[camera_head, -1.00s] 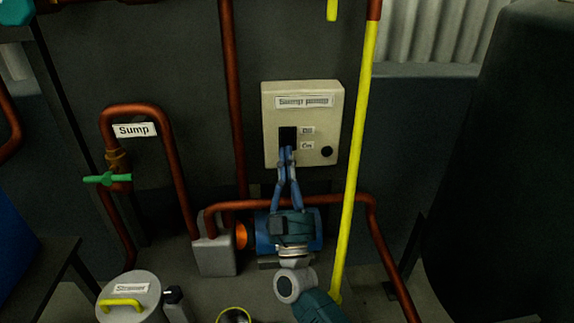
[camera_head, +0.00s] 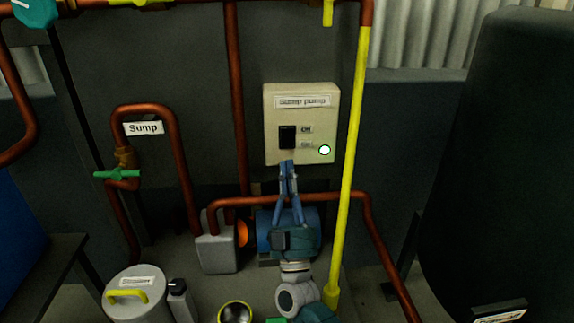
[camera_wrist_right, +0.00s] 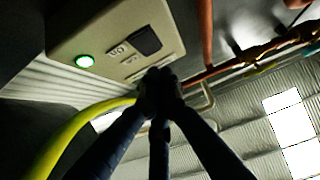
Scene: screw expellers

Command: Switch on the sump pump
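The cream sump pump switch box (camera_head: 272,105) hangs on the dark wall in the head view, with a "Sump pump" label. Its black rocker switch (camera_head: 287,137) sits left of two small position labels. The round lamp (camera_head: 325,150) at its lower right glows white-green; the lamp also shows lit green in the right wrist view (camera_wrist_right: 85,61). My right gripper (camera_head: 287,163) has its blue fingers together just below the rocker, at the box's lower edge; it looks shut and empty. In the right wrist view its dark fingertips (camera_wrist_right: 158,78) meet below the switch. My left gripper is not in view.
A blue pump (camera_head: 268,236) with an orange part stands below the box. A yellow vertical pipe (camera_head: 350,170) runs close right of my right gripper, and copper pipes (camera_head: 172,160) surround the area. A lidded grey strainer (camera_head: 135,305) stands at lower left.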

